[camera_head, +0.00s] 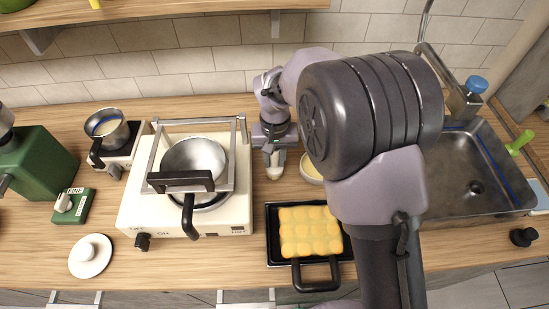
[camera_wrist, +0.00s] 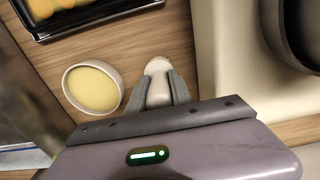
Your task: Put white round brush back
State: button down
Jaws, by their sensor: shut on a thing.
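The white round brush (camera_wrist: 158,88) is between the two fingers of my gripper (camera_wrist: 158,90) in the wrist view. My gripper is shut on it, and the brush's pale tip points away from the palm. In the head view, my gripper (camera_head: 273,150) points down over the counter between the white stove and the small bowl, with the white brush (camera_head: 274,164) at its fingertips. Whether the brush touches the counter I cannot tell.
A small bowl of pale yellow content (camera_wrist: 93,88) stands beside the brush. A black tray (camera_head: 273,252) of yellow buns lies in front. The white stove (camera_head: 130,213) with a metal pan (camera_head: 192,157) is at left, the sink (camera_head: 440,200) at right.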

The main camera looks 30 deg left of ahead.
jog(key=c, duration=1.1)
grip_release()
jog(key=shift+f, duration=0.15)
jog(key=shift+c, duration=0.2)
